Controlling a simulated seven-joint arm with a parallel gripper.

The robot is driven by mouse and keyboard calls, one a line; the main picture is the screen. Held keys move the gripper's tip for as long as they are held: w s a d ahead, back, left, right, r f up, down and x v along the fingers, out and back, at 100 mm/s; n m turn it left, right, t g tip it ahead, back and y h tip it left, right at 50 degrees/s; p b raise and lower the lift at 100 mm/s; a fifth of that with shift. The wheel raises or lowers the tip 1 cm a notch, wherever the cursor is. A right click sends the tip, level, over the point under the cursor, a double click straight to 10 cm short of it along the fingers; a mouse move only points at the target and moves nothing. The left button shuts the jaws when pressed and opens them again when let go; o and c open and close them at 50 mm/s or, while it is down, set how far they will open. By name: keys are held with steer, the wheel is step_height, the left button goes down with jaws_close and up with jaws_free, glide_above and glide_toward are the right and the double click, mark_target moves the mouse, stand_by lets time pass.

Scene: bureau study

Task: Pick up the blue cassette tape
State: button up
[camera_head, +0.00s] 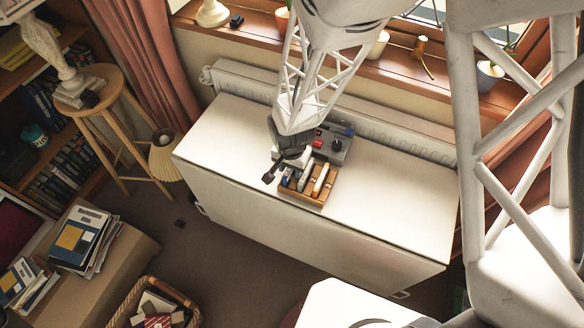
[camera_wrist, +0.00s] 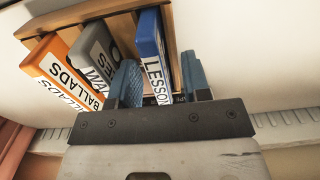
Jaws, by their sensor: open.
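The blue cassette tape (camera_wrist: 150,36), with a white label reading "LESSON", stands in a slatted wooden rack (camera_wrist: 84,12) in the wrist view. My gripper (camera_wrist: 161,76) is open, with its two blue-grey fingers apart and the near end of the blue tape showing between them. The left finger is close to the tape; I cannot tell if it touches. A wider gap shows on the right. In the head view, my gripper (camera_head: 274,168) is over the left end of the rack (camera_head: 318,200), and the blue tape (camera_head: 287,177) is partly hidden.
A grey tape (camera_wrist: 95,50) and an orange tape (camera_wrist: 60,66) marked "BALLADS" stand left of the blue one in the wrist view. A grey device (camera_head: 336,146) with knobs sits behind the rack. The white cabinet top (camera_head: 400,205) is clear to the right.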

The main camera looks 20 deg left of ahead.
stand_by(0.3)
jaws_close()
steer(key=shift+r, duration=0.15)
steer(key=shift+r, duration=4.85)
steer(key=shift+w, duration=0.15)
